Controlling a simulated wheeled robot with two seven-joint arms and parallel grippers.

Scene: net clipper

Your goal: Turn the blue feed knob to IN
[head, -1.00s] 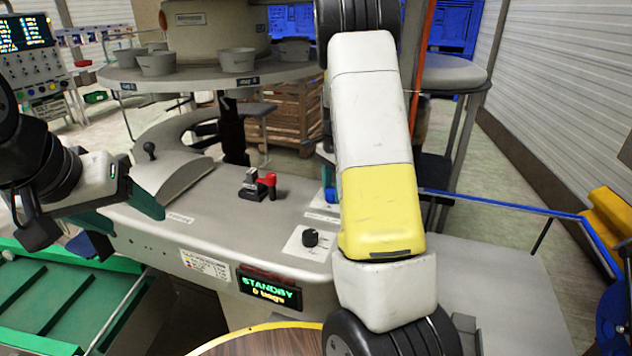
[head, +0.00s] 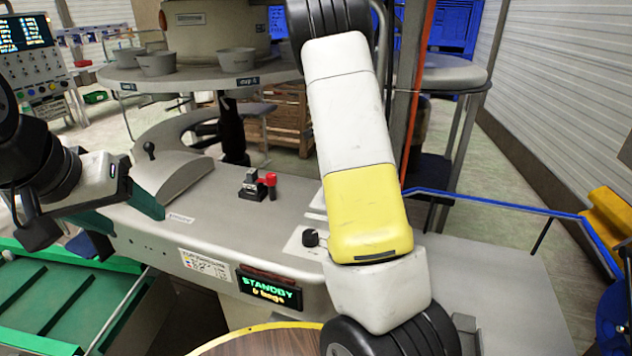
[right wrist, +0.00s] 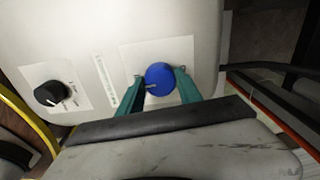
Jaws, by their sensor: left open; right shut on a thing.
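The blue feed knob (right wrist: 159,79) sits on a white plate on the pale machine panel in the right wrist view. The teal fingers of my right gripper (right wrist: 160,84) are on either side of it, shut on it. A pale pointer mark shows at the knob's left side; the plate's lettering is too small to read. In the head view my right arm hides this knob and the right gripper. My left gripper (head: 132,230) is open and empty at the left, by the front-left side of the machine.
A black knob (head: 310,238) is on another plate; it also shows in the right wrist view (right wrist: 50,93). A red lever (head: 271,180) stands on the machine top. A display (head: 268,288) reads STANDBY. A green conveyor (head: 50,300) lies at the left.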

